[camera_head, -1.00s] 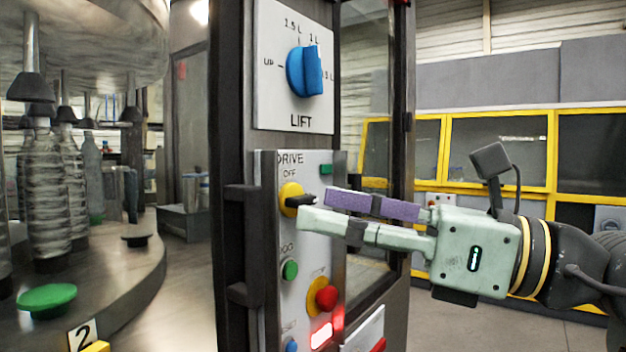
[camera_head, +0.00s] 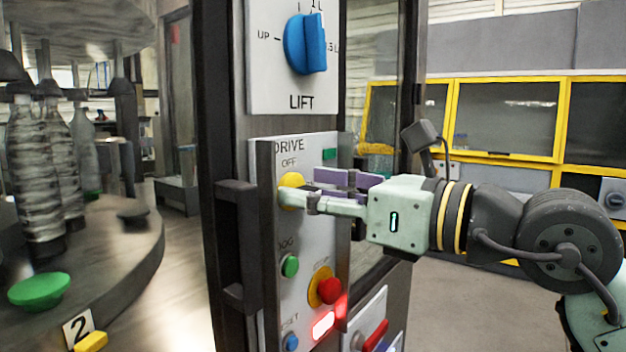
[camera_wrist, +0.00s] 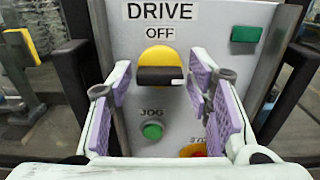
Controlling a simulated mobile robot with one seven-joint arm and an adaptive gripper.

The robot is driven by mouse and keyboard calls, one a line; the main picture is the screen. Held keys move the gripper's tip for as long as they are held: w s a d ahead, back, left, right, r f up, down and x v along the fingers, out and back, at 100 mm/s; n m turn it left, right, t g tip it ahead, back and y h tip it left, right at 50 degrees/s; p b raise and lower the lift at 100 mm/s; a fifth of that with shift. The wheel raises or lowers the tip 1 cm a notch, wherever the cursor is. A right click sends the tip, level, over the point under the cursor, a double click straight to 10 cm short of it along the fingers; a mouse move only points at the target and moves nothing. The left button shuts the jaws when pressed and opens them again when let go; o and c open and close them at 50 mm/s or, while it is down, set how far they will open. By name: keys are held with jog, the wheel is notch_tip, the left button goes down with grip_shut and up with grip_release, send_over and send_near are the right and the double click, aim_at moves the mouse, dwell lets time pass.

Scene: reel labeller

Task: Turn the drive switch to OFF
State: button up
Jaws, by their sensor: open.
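The drive switch (camera_wrist: 160,65) is a yellow disc with a black bar handle, under the labels DRIVE and OFF. In the wrist view the black handle lies horizontally, its white-marked end to the right. In the head view the yellow disc (camera_head: 291,186) is partly hidden behind my gripper's fingers, and the handle is hidden. My gripper (camera_head: 312,188) is at the panel in front of the switch. In the wrist view my gripper (camera_wrist: 160,88) is open, with one purple-padded finger on each side of the handle. I cannot tell whether either finger touches it.
Below are a green JOG button (camera_wrist: 152,131), a red emergency stop (camera_head: 328,290) on yellow, a lit red lamp (camera_head: 323,325) and a blue button (camera_head: 291,342). The blue LIFT knob (camera_head: 305,44) is above. A dark handle (camera_head: 236,245) projects left of the panel.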

jog(key=shift+w+a, duration=0.15)
jog(key=shift+a, duration=0.1)
jog(key=shift+c, duration=0.3)
jog(key=c, duration=0.8)
